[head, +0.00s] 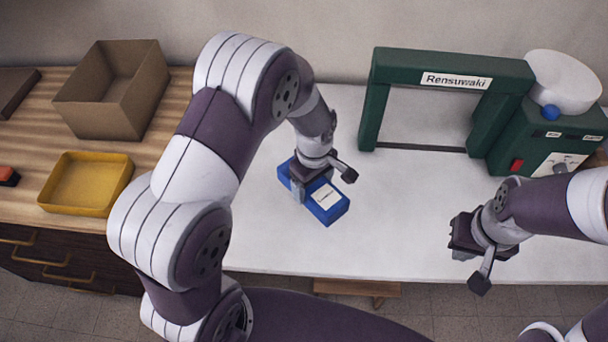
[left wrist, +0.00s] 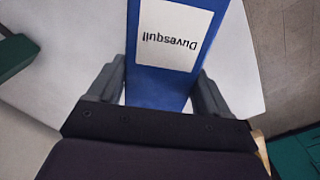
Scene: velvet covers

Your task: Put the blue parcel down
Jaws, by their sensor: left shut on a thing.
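The blue parcel (head: 333,211) is a flat box with a white label, over the white table in the head view. In the left wrist view the parcel (left wrist: 158,88) lies between the two fingers, its label reading "Duvesquil" upside down. My left gripper (head: 303,190) is shut on the parcel across its width. I cannot tell whether the parcel's underside touches the table. My right gripper (head: 468,238) hangs over the table's front right area, apart from the parcel; its fingers are hidden beneath it.
The white table (head: 400,220) is clear around the parcel. A green frame labelled "Rensuwaki" (head: 377,105) and a green machine with a white drum (head: 563,82) stand at the back right. On the wooden counter at left are a cardboard box (head: 130,105) and a yellow tray (head: 85,210).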

